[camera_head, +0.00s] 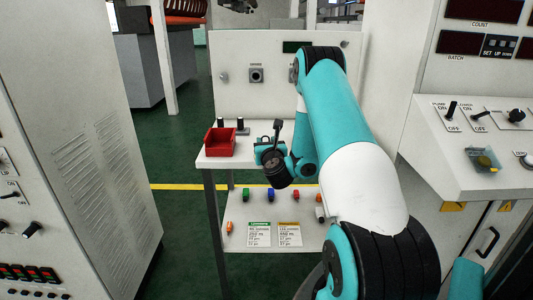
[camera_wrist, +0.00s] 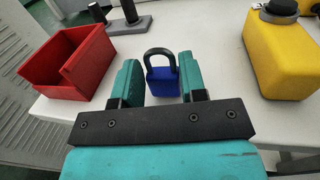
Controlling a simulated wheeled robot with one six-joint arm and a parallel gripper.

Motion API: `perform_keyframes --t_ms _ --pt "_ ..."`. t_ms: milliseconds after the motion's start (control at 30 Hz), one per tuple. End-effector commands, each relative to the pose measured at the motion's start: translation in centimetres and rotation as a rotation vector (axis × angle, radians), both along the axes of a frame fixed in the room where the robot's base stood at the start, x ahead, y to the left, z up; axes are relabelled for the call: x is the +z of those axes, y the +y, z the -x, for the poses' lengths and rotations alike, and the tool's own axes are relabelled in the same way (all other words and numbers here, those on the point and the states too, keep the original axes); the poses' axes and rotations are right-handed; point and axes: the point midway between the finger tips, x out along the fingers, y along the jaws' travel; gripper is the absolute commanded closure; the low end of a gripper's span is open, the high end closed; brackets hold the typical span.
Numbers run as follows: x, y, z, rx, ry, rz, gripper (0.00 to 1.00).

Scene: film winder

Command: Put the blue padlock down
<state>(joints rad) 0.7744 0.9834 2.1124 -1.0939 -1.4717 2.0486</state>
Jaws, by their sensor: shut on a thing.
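The blue padlock (camera_wrist: 163,84) has a dark shackle pointing up and sits upright between my gripper's two teal fingers in the wrist view. My gripper (camera_wrist: 162,82) is shut on it. Behind it is the white tabletop (camera_wrist: 222,72); I cannot tell whether the padlock touches it. In the head view my gripper (camera_head: 268,147) is at the table's front part, right of the red bin, and the held padlock is not clearly visible there.
An open red bin (camera_head: 220,141) stands on the left of the tabletop, with dark posts (camera_head: 240,125) behind it. A yellow container (camera_wrist: 281,57) stands on the right. Several small coloured things, one of them blue (camera_head: 270,195), are at the lower shelf. Tabletop between bin and container looks clear.

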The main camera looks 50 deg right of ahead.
Motion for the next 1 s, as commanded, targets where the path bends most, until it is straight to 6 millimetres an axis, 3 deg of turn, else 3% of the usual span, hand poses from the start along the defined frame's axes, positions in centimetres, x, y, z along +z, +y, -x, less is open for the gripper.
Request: perform_keyframes --t_ms 400,433,500,533,900,1000 --pt "-0.70 -0.02 0.01 0.000 -0.001 0.001 0.94" --pt "-0.53 -0.02 0.01 0.000 -0.001 0.001 0.54" --pt "-0.49 -0.02 0.01 0.000 -0.001 0.001 0.38" --pt "-0.49 -0.02 0.01 0.000 -0.001 0.001 0.35" --pt "0.04 0.01 0.02 0.000 0.000 0.001 0.35" --pt "-0.68 0.70 0.36 -0.001 -0.002 0.001 0.35"
